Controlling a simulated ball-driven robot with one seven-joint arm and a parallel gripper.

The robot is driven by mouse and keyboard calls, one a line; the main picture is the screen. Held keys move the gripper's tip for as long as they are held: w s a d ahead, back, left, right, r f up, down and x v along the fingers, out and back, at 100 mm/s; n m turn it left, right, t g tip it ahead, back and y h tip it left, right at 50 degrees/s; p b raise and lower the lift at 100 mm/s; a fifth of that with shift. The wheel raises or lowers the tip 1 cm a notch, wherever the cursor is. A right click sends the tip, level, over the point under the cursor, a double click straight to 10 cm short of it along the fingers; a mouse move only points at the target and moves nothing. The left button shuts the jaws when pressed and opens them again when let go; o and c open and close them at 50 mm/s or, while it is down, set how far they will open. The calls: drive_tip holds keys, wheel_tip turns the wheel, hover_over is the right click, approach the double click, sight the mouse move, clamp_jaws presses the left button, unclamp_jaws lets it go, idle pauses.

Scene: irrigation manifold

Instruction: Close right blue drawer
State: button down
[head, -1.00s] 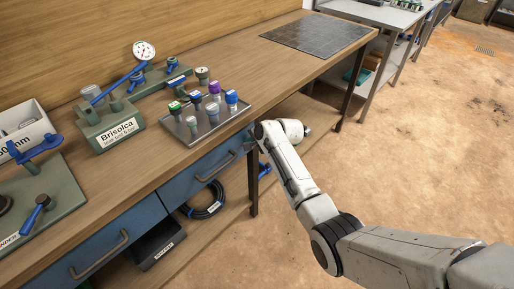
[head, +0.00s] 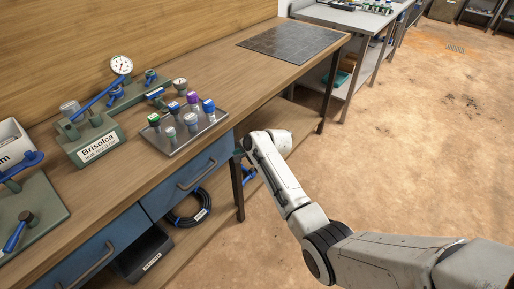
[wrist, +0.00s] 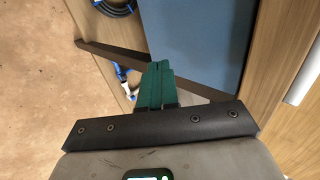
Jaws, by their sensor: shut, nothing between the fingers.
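The right blue drawer (head: 185,182) is under the workbench's front edge, with a grey bar handle on its front. The head view does not clearly show how far it stands out. My gripper (wrist: 158,66) has green fingers, shut together and empty. In the wrist view the fingertips are by the lower left edge of a blue panel (wrist: 205,40), which looks like the drawer front. I cannot tell whether they touch it. In the head view my wrist is at the drawer's right end, and the fingers are mostly hidden.
The left blue drawer (head: 88,258) is beside it. On the workbench (head: 215,85) are a tray of coloured-cap valves (head: 185,140) and the Brisolca manifold (head: 90,140). A coiled hose (head: 190,210) and dark bench leg (head: 238,190) are below. Open floor lies right.

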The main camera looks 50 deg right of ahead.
drive_tip(key=p+v, duration=0.1)
drive_tip(key=v, duration=0.8)
drive_tip(key=shift+s, duration=0.1)
drive_tip(key=s+a+f+n+g, duration=0.2)
drive_tip(key=s+a+f+n, duration=0.15)
drive_tip(key=s+a, duration=0.3)
drive_tip(key=s+a+f+n+g, duration=0.2)
drive_tip(key=s+a+f+n, duration=0.1)
drive_tip(key=s+a+n, duration=0.3)
drive_tip(key=s+a+r+n+g, duration=0.1)
drive_tip(key=s+a+n+g, duration=0.1)
drive_tip(key=s, duration=0.7)
drive_tip(key=s+a+r+n+g, duration=0.1)
drive_tip(key=s+a+n, duration=0.4)
drive_tip(key=s, duration=0.5)
drive_tip(key=shift+s+n+g+h, duration=0.25)
drive_tip(key=shift+n+g+h, duration=0.1)
drive_tip(key=shift+g, duration=0.35)
